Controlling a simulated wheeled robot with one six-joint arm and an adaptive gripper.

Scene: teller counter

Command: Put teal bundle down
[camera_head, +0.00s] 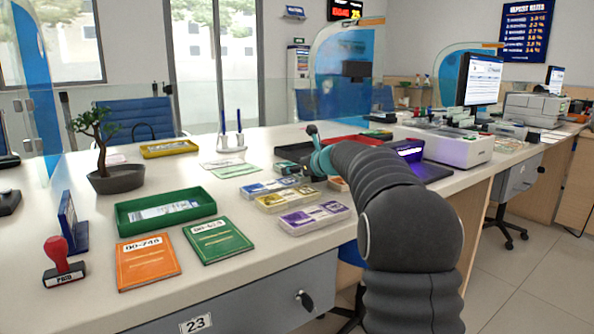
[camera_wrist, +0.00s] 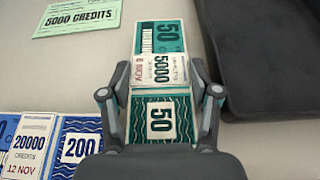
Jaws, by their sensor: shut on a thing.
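The teal bundle (camera_wrist: 160,38), with "50" ends and a 5000 band, lies between the fingers of my gripper (camera_wrist: 160,85) in the wrist view. The fingers are shut on its long sides. In the head view, the teal bundle (camera_head: 287,167) shows just left of my arm's end, near the back of the bundle row.
Yellow (camera_head: 283,200) and purple (camera_head: 314,217) bundles lie nearer the front. A green slip (camera_wrist: 78,16) lies left of the teal bundle, and a dark tray (camera_wrist: 240,100) is close on the right. A green tray (camera_head: 125,215) stands left; bare counter separates it from the bundles.

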